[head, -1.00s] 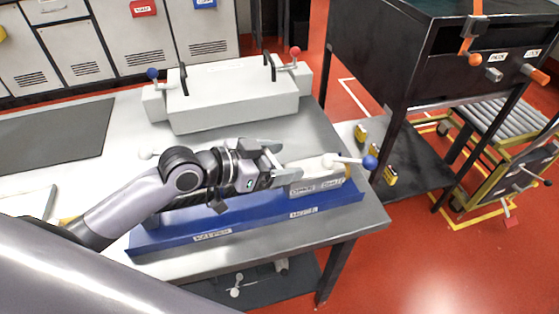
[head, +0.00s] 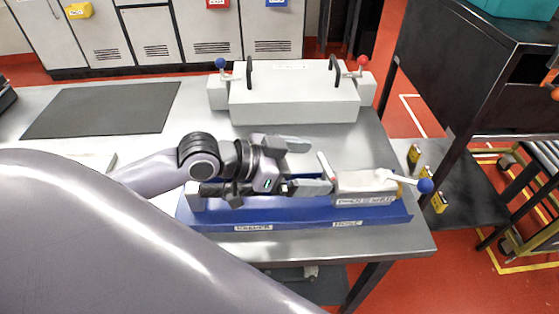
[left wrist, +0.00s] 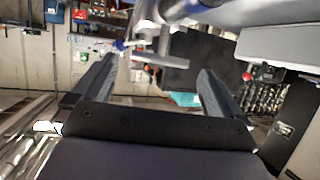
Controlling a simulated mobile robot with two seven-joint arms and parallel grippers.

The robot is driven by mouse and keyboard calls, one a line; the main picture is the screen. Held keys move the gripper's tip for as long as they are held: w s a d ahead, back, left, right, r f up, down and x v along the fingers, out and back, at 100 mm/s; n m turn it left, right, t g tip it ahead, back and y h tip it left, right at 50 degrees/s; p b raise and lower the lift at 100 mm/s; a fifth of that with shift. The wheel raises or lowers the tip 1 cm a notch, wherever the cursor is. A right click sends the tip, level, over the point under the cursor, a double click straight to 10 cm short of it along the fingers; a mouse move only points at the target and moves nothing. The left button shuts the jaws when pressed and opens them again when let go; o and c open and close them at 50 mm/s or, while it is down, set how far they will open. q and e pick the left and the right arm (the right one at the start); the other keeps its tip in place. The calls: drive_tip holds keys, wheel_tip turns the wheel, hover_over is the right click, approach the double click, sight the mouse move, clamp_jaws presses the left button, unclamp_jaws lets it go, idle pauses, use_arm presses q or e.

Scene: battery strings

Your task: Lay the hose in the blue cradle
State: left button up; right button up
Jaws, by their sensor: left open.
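The blue cradle (head: 290,226) appears to be the long blue base on the steel table, with labels along its front edge. At its right end sits a pale block (head: 365,183) with a lever ending in a blue ball (head: 425,186). I cannot pick out the hose in either view. My left gripper (head: 302,165) is over the cradle, left of the pale block, with its fingers apart and pointing right. The left wrist view shows its two fingers (left wrist: 156,88) spread, with nothing clearly held. My arm and gripper hide part of the cradle. My right gripper is not seen.
A grey fixture (head: 292,100) with black handles and red and blue ball levers stands behind the cradle. A dark mat (head: 103,109) lies at the table's back left. A black stand (head: 465,75) is at the right. The table in front of the grey fixture is partly clear.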

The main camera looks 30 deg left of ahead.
use_arm(q)
drive_tip(key=v, duration=0.6)
idle(0.5)
drive_tip(key=shift+s, duration=0.1)
